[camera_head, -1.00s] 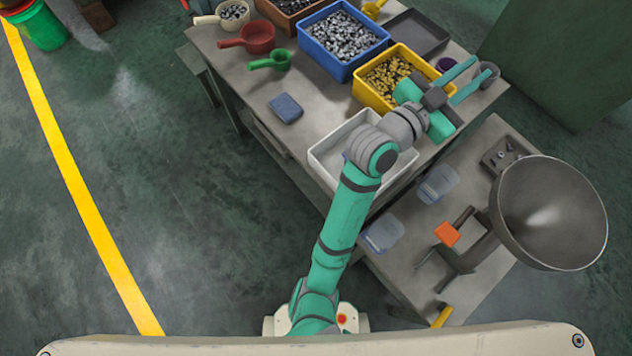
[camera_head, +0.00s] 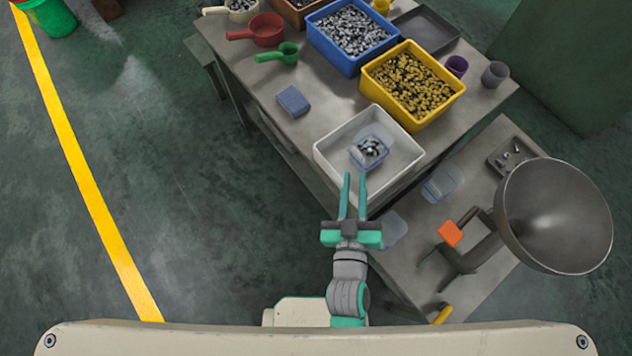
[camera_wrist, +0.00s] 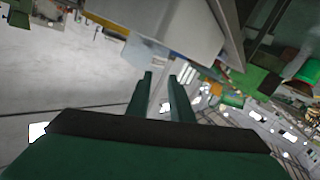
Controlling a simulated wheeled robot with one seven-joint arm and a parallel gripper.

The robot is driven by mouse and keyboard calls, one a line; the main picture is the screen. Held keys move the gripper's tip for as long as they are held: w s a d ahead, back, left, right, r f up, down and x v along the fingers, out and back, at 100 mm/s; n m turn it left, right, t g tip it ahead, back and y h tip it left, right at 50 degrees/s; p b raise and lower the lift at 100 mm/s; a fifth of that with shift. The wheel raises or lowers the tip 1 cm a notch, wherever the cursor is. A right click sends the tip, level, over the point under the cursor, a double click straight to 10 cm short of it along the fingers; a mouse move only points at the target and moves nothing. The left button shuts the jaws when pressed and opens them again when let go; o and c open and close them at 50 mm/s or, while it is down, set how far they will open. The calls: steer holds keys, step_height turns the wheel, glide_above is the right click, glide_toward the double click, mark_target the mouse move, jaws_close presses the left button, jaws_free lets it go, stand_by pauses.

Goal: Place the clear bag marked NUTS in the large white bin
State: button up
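A clear bag (camera_head: 369,151) with small metal parts inside lies in the large white bin (camera_head: 325,151) on the table; its marking is too small to read. My gripper (camera_head: 353,175) is in front of the bin's near wall, with its fingers pointing towards the bin. The fingers are apart with nothing visible between them. In the wrist view my gripper (camera_wrist: 162,75) also shows two spread, empty fingers. Two other clear bags, one (camera_head: 442,183) to the right of the bin and one (camera_head: 392,229) below it, lie on the lower bench; no marking is readable.
A yellow bin (camera_head: 459,92) of brass-coloured parts and a blue bin (camera_head: 343,62) of silver parts stand behind the white bin. A large metal bowl (camera_head: 556,215) and an orange block (camera_head: 450,233) are at the right. A blue block (camera_head: 293,101) lies left of the bin.

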steer(key=s+a+f+m+y, duration=0.1)
steer(key=s+a, duration=0.3)
steer(key=s, duration=0.4)
steer(key=s+a+m+g, duration=0.1)
steer(key=s+a, duration=0.4)
steer(key=s, duration=0.3)
steer(key=shift+s+f+y, duration=0.15)
steer(key=shift+f+y, duration=0.25)
